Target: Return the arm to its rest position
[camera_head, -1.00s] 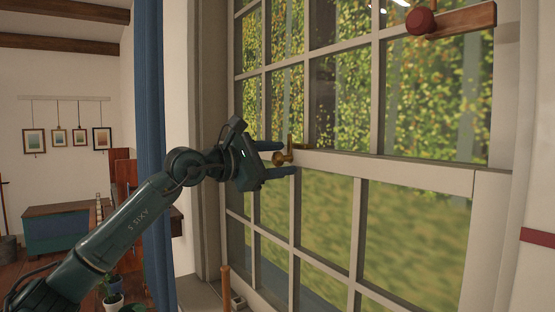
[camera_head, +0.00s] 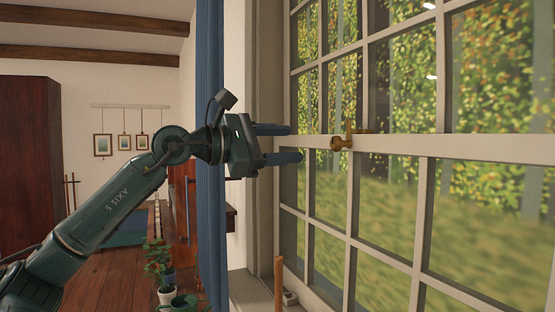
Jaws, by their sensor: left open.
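My left arm comes in from the lower left. Its gripper (camera_head: 290,144) is open and empty, with its two blue fingers pointing right towards the window. A brass window latch (camera_head: 342,143) sits on the window's middle rail, a little to the right of the fingertips. The fingers are apart from the latch, with a gap between. My right gripper is not in view.
The tall paned window (camera_head: 400,146) fills the right side. A blue curtain (camera_head: 211,250) hangs behind the gripper. Potted plants (camera_head: 158,262) and a green mug (camera_head: 180,304) stand at the lower left. A dark wardrobe (camera_head: 30,160) is at the far left.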

